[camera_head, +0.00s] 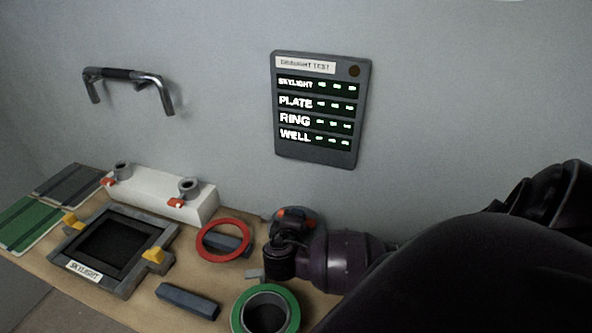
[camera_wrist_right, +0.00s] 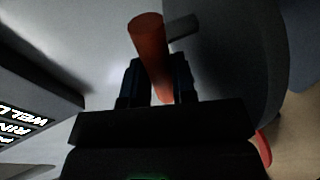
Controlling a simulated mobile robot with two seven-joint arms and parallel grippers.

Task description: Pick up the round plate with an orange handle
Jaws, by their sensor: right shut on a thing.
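The round grey plate (camera_head: 317,222) is at the back of the bench near the wall, partly hidden behind my right gripper (camera_head: 285,240). Its orange handle (camera_head: 296,212) shows just above the gripper. In the right wrist view the orange handle (camera_wrist_right: 148,40) stands between the two dark fingers of my right gripper (camera_wrist_right: 155,80), which is shut on it. The plate's dark grey disc (camera_wrist_right: 222,60) fills the area right of the fingers. Whether the plate touches the bench is hard to tell. My left gripper is not in view.
A red ring (camera_head: 204,233) and a green-rimmed well (camera_head: 240,309) are close to my right gripper. A skylight frame (camera_head: 138,222), a white block (camera_head: 150,200) and a grey bar (camera_head: 187,301) are further left. A status panel (camera_head: 318,163) and a grab rail (camera_head: 122,73) are on the wall.

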